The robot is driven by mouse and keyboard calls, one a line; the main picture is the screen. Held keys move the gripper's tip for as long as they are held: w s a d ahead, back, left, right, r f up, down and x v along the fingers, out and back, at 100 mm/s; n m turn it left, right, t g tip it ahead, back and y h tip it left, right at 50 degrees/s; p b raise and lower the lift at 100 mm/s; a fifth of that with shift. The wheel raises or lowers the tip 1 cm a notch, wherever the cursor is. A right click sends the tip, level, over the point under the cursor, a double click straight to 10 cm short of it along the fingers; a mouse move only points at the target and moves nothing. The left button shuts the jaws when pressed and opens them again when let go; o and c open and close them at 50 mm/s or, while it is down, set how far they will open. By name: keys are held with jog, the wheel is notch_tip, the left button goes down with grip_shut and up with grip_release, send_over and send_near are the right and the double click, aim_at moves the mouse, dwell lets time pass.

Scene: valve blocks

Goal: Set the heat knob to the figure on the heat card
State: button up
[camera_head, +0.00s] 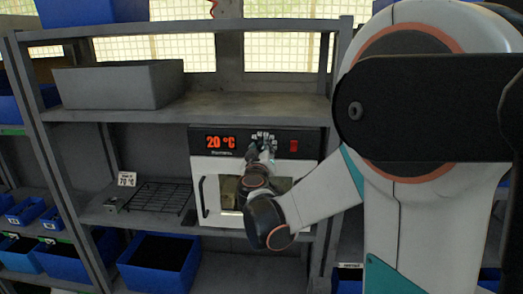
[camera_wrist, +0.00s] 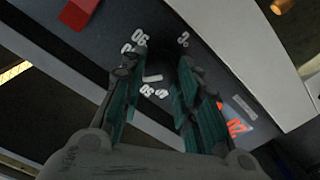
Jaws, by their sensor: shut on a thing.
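The heat card (camera_head: 127,179) stands on the shelf left of the white oven and reads 70 °C. The oven's display (camera_head: 221,142) shows 20 °C in orange; part of it also shows in the wrist view (camera_wrist: 236,126). My gripper (camera_head: 262,154) is at the oven's dark control panel and covers most of the knob in the head view. In the wrist view the dark heat knob (camera_wrist: 158,66) lies between my green-padded fingers (camera_wrist: 157,74), which are shut on it. White dial figures ring it, including 90, 50 and 40. A short white mark shows there; its exact setting is unclear.
A red switch (camera_head: 294,146) is on the panel's right. The oven door handle (camera_head: 203,197) stands out at the left. A black wire rack (camera_head: 158,197) lies beside the oven. A grey bin (camera_head: 120,85) is on the shelf above; blue bins (camera_head: 160,262) are below.

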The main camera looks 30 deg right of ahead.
jog(key=shift+f+m, duration=0.1)
jog(key=shift+m, duration=0.6)
jog(key=o, duration=1.1)
jog(key=shift+c, duration=0.2)
jog(key=v, duration=1.2)
jog(key=shift+s, duration=0.1)
